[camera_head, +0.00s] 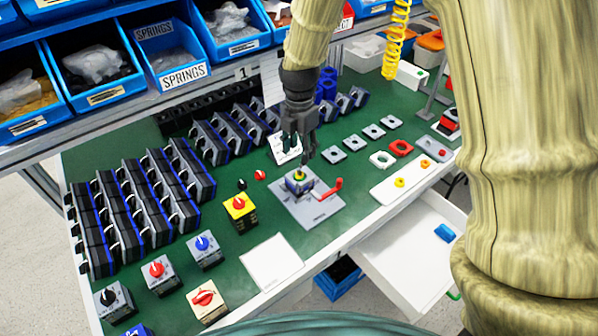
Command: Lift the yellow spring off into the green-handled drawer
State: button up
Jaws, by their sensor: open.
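A small yellow part (299,175), which looks like the yellow spring, sits on top of a grey-blue block on a grey fixture plate (318,212) in the middle of the green bench. My gripper (298,156) is open and points down just above this part, with nothing visible between its fingers. I cannot tell whether the fingertips touch it. A white drawer (395,262) stands pulled out under the bench's front edge at lower right. A bit of its green handle (454,296) shows beside my arm. A blue piece (445,232) lies in the drawer.
A red crank (330,189) sticks up beside the block. Rotary switches, such as a yellow one (240,210), stand to the left. A white tray (385,190) with small rings lies to the right. A coiled yellow hose (397,40) hangs at the back. A white sheet (271,263) lies in front.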

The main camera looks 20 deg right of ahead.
jog(key=f, duration=0.1)
jog(key=f+p, duration=0.1)
jog(key=f, duration=0.1)
jog(key=shift+w+d+f+n, duration=0.2)
jog(key=shift+w+n, duration=0.1)
jog(key=shift+w, duration=0.1)
jog(key=shift+w+f+p, duration=0.1)
jog(key=shift+f+p, duration=0.95)
jog(key=shift+f, duration=2.15)
jog(key=c, duration=0.8)
